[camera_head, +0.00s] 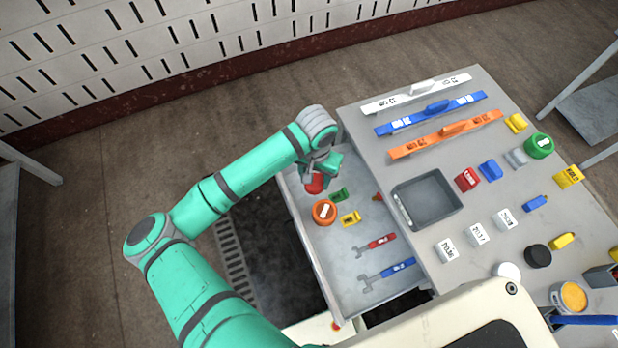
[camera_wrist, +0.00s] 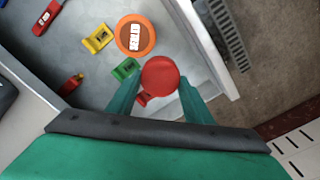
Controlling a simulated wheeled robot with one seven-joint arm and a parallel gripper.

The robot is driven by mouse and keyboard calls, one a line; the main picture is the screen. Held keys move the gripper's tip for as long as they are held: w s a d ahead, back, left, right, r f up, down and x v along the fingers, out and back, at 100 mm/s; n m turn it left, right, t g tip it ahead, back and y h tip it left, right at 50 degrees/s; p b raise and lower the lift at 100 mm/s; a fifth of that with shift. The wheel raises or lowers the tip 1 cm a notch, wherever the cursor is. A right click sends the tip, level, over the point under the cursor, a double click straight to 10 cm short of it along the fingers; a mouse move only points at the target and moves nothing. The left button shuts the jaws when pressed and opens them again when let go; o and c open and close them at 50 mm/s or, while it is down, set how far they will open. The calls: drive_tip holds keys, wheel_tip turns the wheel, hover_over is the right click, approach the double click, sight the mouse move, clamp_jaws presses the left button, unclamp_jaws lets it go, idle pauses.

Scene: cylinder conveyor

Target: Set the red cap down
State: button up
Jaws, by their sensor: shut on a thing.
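The red cap (camera_wrist: 160,76) is a round disc between the two fingertips of my gripper (camera_wrist: 158,90) in the wrist view. My gripper is shut on it. In the head view the red cap (camera_head: 315,184) shows below my gripper (camera_head: 322,178), over the far left corner of the open grey drawer (camera_head: 320,240). Whether the cap touches the drawer floor, I cannot tell. Another small red thing (camera_wrist: 143,98) shows partly behind the cap in the wrist view.
Close by in the drawer are an orange round cap (camera_head: 324,212), a green block (camera_head: 338,195) and a yellow block (camera_head: 351,219). A red wrench (camera_head: 376,245) and a blue wrench (camera_head: 387,273) lie nearer. A grey tray (camera_head: 398,207) stands on the crowded tabletop.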

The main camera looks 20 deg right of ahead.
drive_tip(key=w+f, duration=0.4)
drive_tip(key=f, duration=0.1)
drive_tip(key=shift+f, duration=1.5)
drive_tip(key=shift+f, duration=0.1)
drive_tip(key=o, duration=1)
wheel_tip(320, 180, up, 12)
drive_tip(key=shift+r, duration=0.15)
drive_tip(key=shift+a, duration=0.1)
